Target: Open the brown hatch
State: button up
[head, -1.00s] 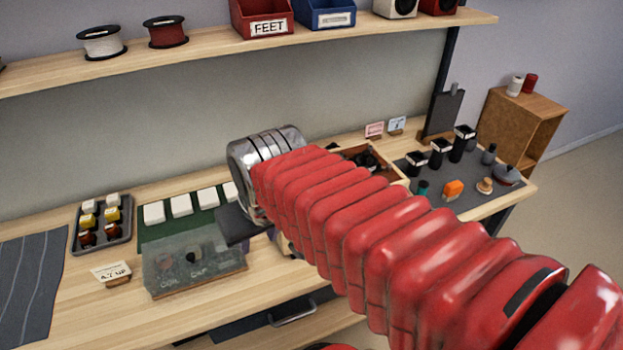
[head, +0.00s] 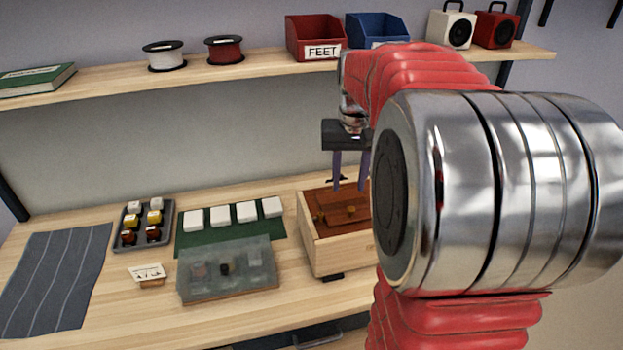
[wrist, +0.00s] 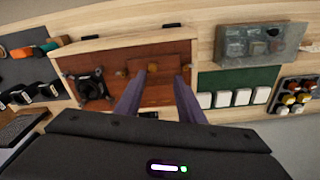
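The brown hatch (head: 328,203) lies flat on top of a pale wooden box (head: 338,250) on the bench, with small tan knobs on it. Its right side is hidden by my arm in the head view. The fingers also show in the wrist view (wrist: 161,76). I cannot tell whether the fingertips touch the hatch.
Left of the box are a green mat (head: 218,238) with white blocks, a clear-lidded case (head: 230,270) and a tray of small jars (head: 143,226). A shelf (head: 270,64) with spools and bins runs above. My arm hides the bench's right side in the head view.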

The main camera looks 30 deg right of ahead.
aim_at(351, 208)
jog(key=shift+m+g+y, duration=0.3)
jog(key=shift+g, duration=0.1)
jog(key=r, duration=0.1)
jog(key=d+r, duration=0.1)
jog(key=r, duration=0.1)
jog(key=w+d+r, duration=0.1)
jog(key=shift+d+r, duration=0.15)
jog(key=shift+d, duration=0.05)
notch_tip(351, 208, down, 14)
jog(key=shift+r, duration=0.1)
dwell(0.5)
jog(key=shift+c, duration=0.4)
grip_shut()
